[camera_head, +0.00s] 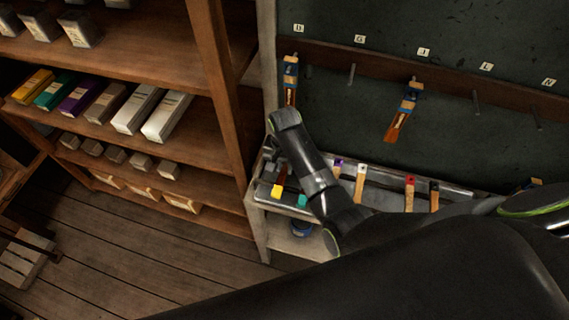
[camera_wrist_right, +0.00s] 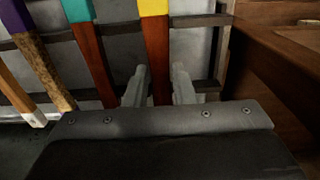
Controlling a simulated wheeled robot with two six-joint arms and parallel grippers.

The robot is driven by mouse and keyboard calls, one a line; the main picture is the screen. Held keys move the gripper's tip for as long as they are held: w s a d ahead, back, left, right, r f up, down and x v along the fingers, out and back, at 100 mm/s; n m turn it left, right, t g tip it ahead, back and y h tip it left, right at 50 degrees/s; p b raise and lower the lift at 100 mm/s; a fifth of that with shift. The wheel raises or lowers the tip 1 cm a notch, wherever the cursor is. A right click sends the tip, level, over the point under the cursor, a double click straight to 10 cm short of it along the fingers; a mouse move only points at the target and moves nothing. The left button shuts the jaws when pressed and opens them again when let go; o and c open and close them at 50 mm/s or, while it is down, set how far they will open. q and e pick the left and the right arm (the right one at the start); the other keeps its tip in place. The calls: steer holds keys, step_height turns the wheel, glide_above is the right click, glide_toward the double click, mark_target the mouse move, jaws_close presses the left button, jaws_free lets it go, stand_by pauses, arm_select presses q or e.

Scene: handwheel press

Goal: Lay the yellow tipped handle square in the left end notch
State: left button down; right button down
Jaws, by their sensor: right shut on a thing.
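The yellow tipped handle (camera_head: 277,190) is at the left end of the metal tray (camera_head: 456,189) in the head view. In the right wrist view its yellow end (camera_wrist_right: 153,8) points to the top and its red-brown shaft runs down between the fingers. My right gripper (camera_wrist_right: 159,88) is shut on that shaft, low over the tray. The handle crosses a dark notched bar (camera_wrist_right: 205,85) near the tray's end; whether it rests in the end notch cannot be told. My left gripper is not in view.
The teal tipped handle (camera_wrist_right: 80,10) lies close beside the held one. Purple (camera_head: 338,163), white (camera_head: 361,169), red (camera_head: 410,182) and black tipped handles (camera_head: 434,186) follow along the tray. Brushes (camera_head: 404,112) hang on the board behind. A wooden shelf (camera_head: 215,150) stands at the left.

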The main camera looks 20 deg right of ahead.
steer(key=shift+f, duration=0.25)
steer(key=shift+f, duration=0.4)
steer(key=c, duration=0.7)
jaws_free()
steer(key=shift+c, duration=0.2)
steer(key=shift+r+p, duration=0.6)
steer(key=shift+r, duration=2.95)
